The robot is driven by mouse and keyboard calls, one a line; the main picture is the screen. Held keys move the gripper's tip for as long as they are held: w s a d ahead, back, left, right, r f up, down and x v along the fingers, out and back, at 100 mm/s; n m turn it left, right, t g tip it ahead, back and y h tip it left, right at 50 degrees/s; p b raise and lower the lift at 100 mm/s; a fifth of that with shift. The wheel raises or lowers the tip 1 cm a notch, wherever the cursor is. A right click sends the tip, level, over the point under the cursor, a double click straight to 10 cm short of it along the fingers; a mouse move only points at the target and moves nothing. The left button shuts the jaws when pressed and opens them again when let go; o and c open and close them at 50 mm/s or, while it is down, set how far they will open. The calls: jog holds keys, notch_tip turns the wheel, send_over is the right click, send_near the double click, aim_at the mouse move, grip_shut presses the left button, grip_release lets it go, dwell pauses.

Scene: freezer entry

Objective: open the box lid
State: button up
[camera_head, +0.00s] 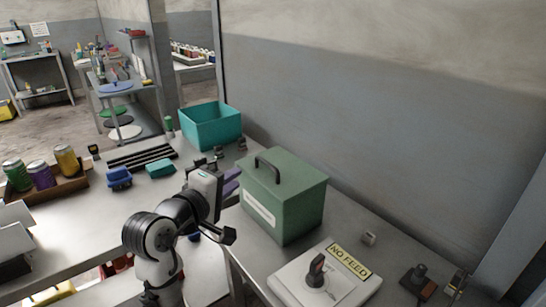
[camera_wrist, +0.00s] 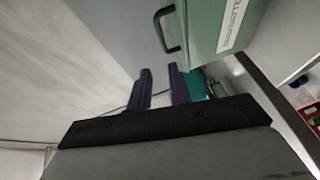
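The green box (camera_head: 296,210) stands on the metal table in the head view, with a white label on its front. Its lid (camera_head: 287,172) is down and carries a black arched handle (camera_head: 268,165) on top. In the wrist view the box (camera_wrist: 205,28) is at the top right, and its handle (camera_wrist: 161,36) lies just beyond my fingertips. My gripper (camera_head: 232,181) is at the left of the box in the head view. Its purple fingers (camera_wrist: 160,72) are apart with nothing between them in the wrist view. The fingers look clear of the handle.
A white switch panel with a NO FEED sign (camera_head: 349,261) lies in front of the box. A teal bin (camera_head: 211,126) stands behind, and jars (camera_head: 40,171) sit in a tray at left. A grey wall (camera_head: 400,130) rises close behind the table.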

aim_at(265, 164)
jog(key=p+x, duration=0.1)
jog(key=x, duration=0.3)
jog(key=p+x, duration=0.1)
jog(key=x, duration=0.3)
jog(key=d+p+x, duration=0.1)
jog(key=p+x, duration=0.1)
jog(key=x, duration=0.2)
jog(key=shift+d+f, duration=0.15)
jog(key=shift+f, duration=0.1)
jog(key=shift+x, duration=0.75)
jog(key=shift+f, duration=0.15)
jog(key=shift+c, duration=0.3)
grip_shut()
